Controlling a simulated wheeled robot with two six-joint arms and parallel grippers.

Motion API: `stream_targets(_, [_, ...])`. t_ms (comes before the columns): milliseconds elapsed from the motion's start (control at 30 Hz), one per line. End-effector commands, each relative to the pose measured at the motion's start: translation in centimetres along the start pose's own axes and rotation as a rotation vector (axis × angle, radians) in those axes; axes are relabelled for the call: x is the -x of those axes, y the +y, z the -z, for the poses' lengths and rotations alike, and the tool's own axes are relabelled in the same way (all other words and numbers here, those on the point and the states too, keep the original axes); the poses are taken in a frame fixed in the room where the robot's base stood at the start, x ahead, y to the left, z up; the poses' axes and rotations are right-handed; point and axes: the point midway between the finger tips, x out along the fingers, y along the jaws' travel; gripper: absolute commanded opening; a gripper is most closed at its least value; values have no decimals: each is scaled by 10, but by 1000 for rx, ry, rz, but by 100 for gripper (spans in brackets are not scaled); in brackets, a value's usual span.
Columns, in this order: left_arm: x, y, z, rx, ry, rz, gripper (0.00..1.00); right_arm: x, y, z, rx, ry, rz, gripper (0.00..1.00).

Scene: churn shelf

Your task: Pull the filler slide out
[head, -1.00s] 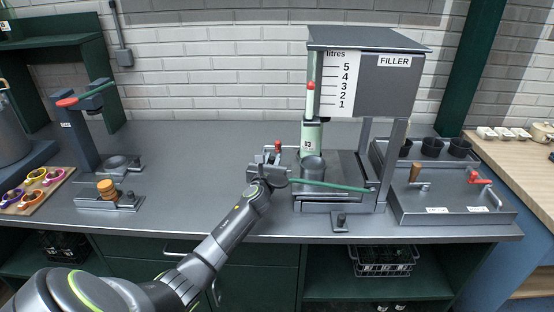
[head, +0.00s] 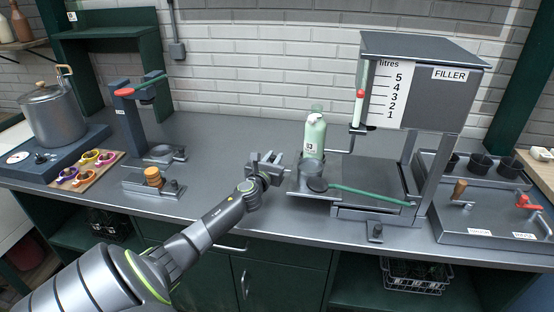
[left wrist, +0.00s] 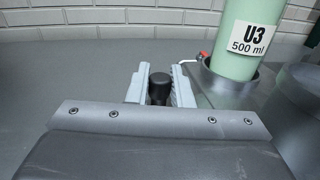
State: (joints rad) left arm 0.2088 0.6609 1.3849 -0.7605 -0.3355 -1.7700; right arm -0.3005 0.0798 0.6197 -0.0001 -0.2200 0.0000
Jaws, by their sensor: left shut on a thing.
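The filler (head: 437,95) stands on the counter with its litre scale and nozzle facing out. Its slide (head: 313,193) sticks out to the left of the filler's frame. A pale green bottle (head: 313,138), labelled U3 500 ml in the left wrist view (left wrist: 244,40), stands upright in a round holder on the slide, left of the nozzle. My left gripper (head: 268,162) is at the slide's left end. In the left wrist view my left gripper (left wrist: 161,88) is shut on a black knob (left wrist: 159,86), the slide's handle. My right gripper is not in view.
A grey box with levers (head: 490,214) stands at right. At left are a red-handled press (head: 130,110), a large pot (head: 53,113) and a board of coloured rings (head: 92,169).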

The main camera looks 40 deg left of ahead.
Motion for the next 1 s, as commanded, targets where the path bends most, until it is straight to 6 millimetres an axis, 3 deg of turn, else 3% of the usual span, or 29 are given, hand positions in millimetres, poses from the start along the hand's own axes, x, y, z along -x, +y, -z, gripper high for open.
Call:
stream_targets(100, [0,0,0,-1,1,0,0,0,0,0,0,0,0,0])
stream_targets(133, [0,0,0,-1,1,0,23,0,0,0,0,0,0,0])
stream_targets(267, [0,0,0,-1,1,0,39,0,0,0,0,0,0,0])
stream_targets(667, [6,-1,0,0,0,0,39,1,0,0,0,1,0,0])
stream_targets(1000, [59,-1,1,-1,2,2,39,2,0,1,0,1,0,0])
